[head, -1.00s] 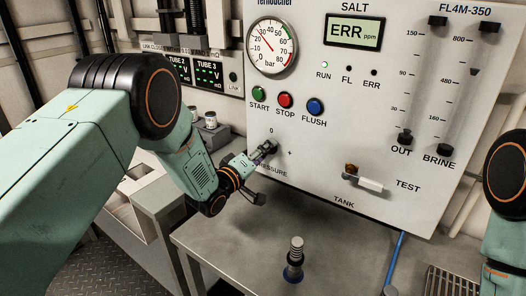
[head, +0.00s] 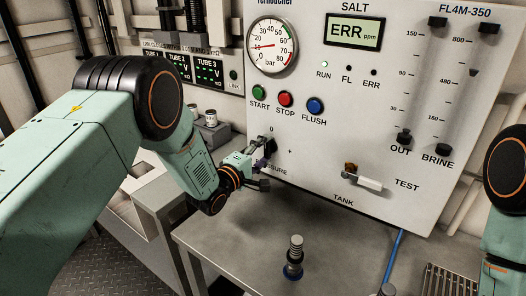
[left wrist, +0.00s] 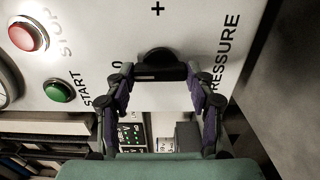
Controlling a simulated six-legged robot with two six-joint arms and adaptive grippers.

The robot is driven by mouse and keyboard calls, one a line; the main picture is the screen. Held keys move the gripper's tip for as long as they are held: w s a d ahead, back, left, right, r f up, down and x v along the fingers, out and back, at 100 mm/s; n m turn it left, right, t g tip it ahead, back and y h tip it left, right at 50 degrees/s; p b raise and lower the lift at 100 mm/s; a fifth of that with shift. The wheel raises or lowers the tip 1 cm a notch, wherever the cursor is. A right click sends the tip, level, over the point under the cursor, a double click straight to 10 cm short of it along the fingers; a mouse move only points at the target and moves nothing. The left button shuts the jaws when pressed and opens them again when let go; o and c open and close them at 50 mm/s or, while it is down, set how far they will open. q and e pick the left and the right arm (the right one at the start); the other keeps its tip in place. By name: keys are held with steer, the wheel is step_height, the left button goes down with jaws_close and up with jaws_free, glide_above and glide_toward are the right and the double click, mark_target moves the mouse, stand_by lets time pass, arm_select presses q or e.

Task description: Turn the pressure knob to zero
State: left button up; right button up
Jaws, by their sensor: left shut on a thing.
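The black pressure knob (head: 270,146) sits on the white panel between the "0" and "+" marks and the partly covered "PRESSURE" label. It also shows in the left wrist view (left wrist: 160,60), where its dark bar lies between my fingers. My left gripper (head: 263,152) is at the knob, its two fingers on either side of it; the left wrist view shows the fingers (left wrist: 160,76) closed on the knob's bar. The round pressure gauge (head: 271,46) above has its needle pointing roughly left, low on the scale. My right gripper is out of view; only part of my right arm shows.
The green start button (head: 258,92), red stop button (head: 285,99) and blue flush button (head: 315,106) are above the knob. A white-handled tank valve (head: 362,182) is to the right. A bench (head: 230,225) below carries an upright blue-based fitting (head: 294,258).

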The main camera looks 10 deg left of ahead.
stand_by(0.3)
arm_select(q)
steer(key=o, duration=1.2)
steer(key=shift+c, duration=0.2)
steer(key=v, duration=1.2)
steer(key=x, duration=1.2)
